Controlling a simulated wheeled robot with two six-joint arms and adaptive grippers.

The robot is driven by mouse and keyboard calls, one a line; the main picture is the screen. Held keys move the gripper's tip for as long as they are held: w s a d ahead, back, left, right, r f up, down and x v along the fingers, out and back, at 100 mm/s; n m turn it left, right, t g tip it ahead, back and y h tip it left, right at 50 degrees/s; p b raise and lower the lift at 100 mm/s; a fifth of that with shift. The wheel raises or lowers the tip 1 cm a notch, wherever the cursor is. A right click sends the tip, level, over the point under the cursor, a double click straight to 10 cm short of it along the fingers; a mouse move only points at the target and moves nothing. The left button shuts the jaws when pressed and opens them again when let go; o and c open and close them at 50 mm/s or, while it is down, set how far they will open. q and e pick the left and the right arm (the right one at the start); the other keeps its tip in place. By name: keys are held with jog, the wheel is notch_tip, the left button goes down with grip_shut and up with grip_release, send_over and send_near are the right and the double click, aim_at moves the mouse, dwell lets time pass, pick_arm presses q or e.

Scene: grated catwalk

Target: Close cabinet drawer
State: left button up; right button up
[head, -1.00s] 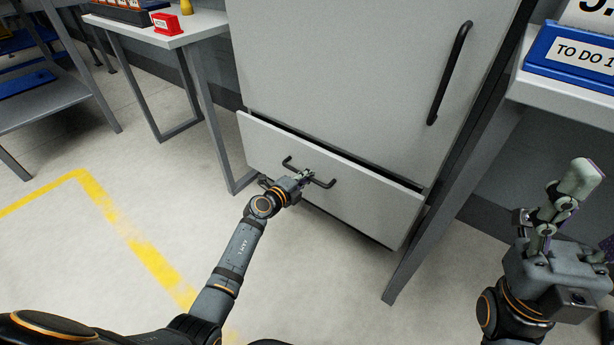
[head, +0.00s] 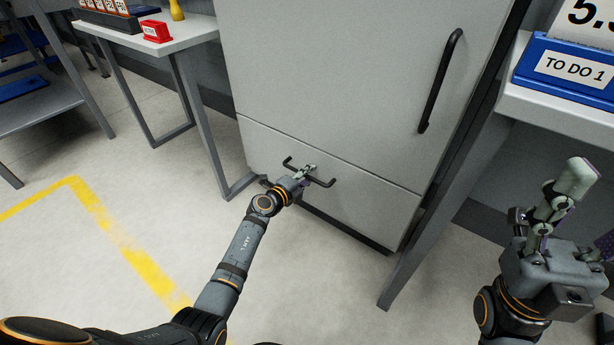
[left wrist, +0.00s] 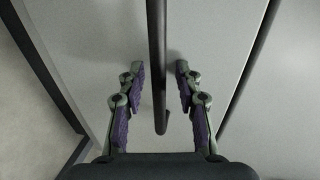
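The cabinet drawer (head: 368,212) is the low light-grey front below the tall cabinet door (head: 335,75). Its front looks flush with the door, with only a thin seam between them. The black bar handle (head: 325,184) is on the drawer front. My left gripper (head: 309,169) is at the handle. In the left wrist view, the handle (left wrist: 157,60) runs between the two spread fingers (left wrist: 160,70), with a gap on each side. My right gripper (head: 592,205) is raised at the right, away from the cabinet; its fingers look apart, partly cut off by the picture edge.
A white table (head: 175,32) with a red box (head: 156,31) stands left of the cabinet. A white-topped bench (head: 560,106) with a blue sign holder (head: 570,68) stands close on the right. The floor (head: 120,200) in front is clear, with a yellow line (head: 125,240).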

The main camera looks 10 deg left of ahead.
pick_arm(q)
jog(key=v, duration=1.2)
